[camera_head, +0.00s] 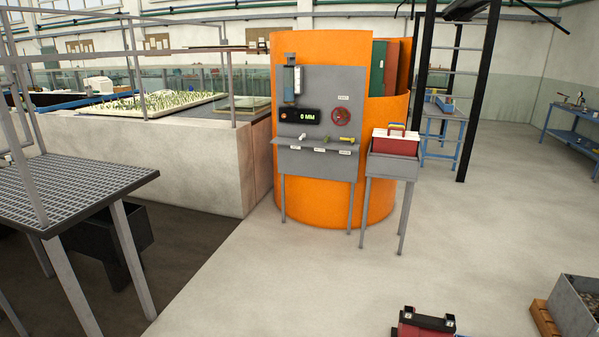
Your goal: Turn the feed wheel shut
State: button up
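The feed wheel is likely the small red handwheel (341,115) on the grey panel (350,82) fixed to the front of the orange cylinder (385,185). A small label sits above the wheel; its text is too small to read. The wheel is some distance ahead, across the floor, and nothing touches it. Whether it is open or shut cannot be told. A dark display (300,115) left of the wheel seems to read "0 MM" in green. My gripper is not in view.
A grey shelf (310,147) with small fittings is under the panel. A grey stand (391,166) with a red box (396,144) is to its right. A grated platform (75,185) is at left. A red and black object (425,324) is cut off below. Floor between is clear.

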aim_at(341, 116)
jog(key=i+u, duration=0.1)
jog(key=i, duration=1.8)
jog(key=i+j+z, duration=0.15)
jog(key=i+z, duration=0.2)
jog(key=i, duration=0.25)
jog(key=i+j+z, duration=0.35)
jog(key=i, duration=0.25)
jog(key=i+j+z, duration=1)
jog(key=i+j, duration=0.2)
jog(key=j, duration=0.25)
